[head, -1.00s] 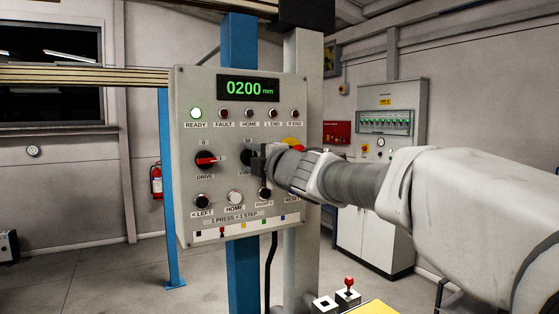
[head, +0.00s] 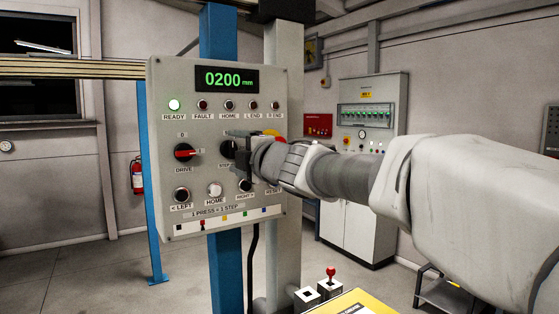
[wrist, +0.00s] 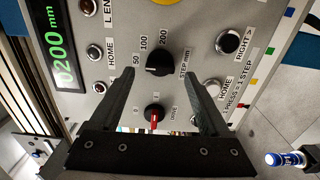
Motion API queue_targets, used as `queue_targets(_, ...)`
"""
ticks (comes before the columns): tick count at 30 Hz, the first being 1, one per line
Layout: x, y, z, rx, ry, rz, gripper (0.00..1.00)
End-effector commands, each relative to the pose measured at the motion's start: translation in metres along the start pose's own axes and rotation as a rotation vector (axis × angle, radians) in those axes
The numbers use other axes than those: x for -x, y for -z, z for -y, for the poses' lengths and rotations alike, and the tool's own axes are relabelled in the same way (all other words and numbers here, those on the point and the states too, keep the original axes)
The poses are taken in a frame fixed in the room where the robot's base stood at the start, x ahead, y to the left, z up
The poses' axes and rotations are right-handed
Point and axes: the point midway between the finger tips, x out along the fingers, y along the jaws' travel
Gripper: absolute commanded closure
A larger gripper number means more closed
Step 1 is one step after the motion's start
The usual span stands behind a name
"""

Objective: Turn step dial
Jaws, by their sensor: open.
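The step dial (wrist: 158,64) is a round black knob on the grey control panel (head: 160,100). It has marks 50, 100 and 200 beside it and the label STEP mm. I cannot surely read which mark it points to. In the head view the step dial (head: 227,149) is partly hidden by my gripper (head: 240,152). In the wrist view my gripper (wrist: 159,76) is open and empty, its two fingers pointing toward the panel on either side of the dial, with visible gaps. Contact with the panel cannot be judged.
The red drive switch (head: 185,151) sits left of the dial. The left button (head: 181,195), home button (head: 215,189) and right button (head: 245,185) lie below. The green display (head: 227,79) reads 0200 mm. A blue post (head: 224,270) stands behind the panel.

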Motion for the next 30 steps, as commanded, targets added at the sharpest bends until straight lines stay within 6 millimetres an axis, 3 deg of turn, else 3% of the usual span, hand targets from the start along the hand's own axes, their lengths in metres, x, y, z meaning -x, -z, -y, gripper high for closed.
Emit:
queue_targets(18,0.119,0.000,-0.002,0.002,-0.002,0.001,0.20)
queue_targets(24,0.143,0.000,-0.001,0.002,-0.001,0.001,0.20)
queue_targets(30,0.151,0.000,0.000,0.001,0.000,0.000,0.20)
